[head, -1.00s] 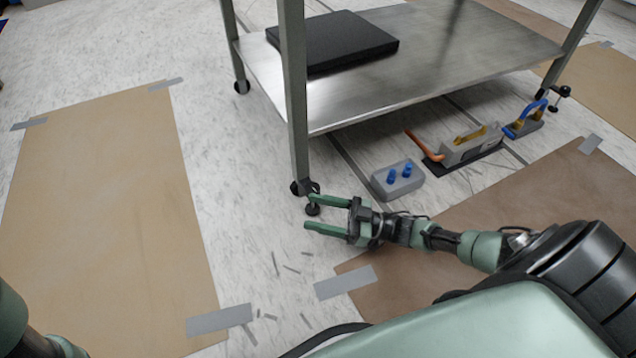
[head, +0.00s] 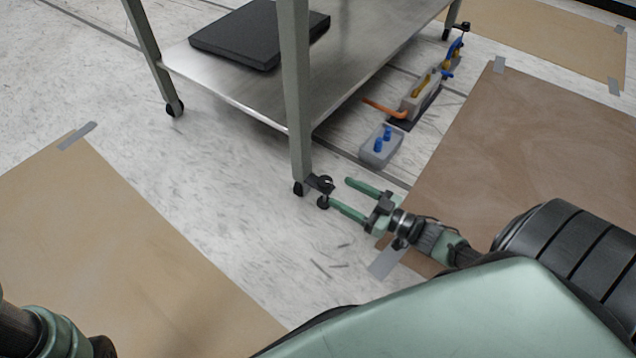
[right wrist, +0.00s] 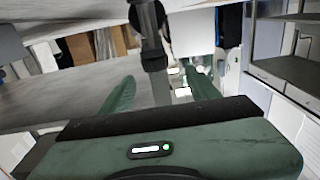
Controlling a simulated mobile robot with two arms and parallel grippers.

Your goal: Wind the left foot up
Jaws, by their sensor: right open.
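The near leg of the steel cart (head: 299,110) ends in a black caster with a levelling foot (head: 323,202) beside it, a dark round pad below a small bracket. My right gripper (head: 339,190) is open at this foot, its green fingers pointing at it from the right. One fingertip overlaps the pad's edge in the head view; I cannot tell if they touch. In the right wrist view the open fingers (right wrist: 160,92) show with a dark upright part (right wrist: 150,45) beyond and between them. The foot's gap to the floor is unclear. My left gripper is out of view.
A black slab (head: 255,35) lies on the cart's lower shelf (head: 350,70). A grey box with blue knobs (head: 381,147) and a clamp with an orange handle (head: 420,97) sit on the floor. Brown sheets (head: 530,150) are taped down right and left.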

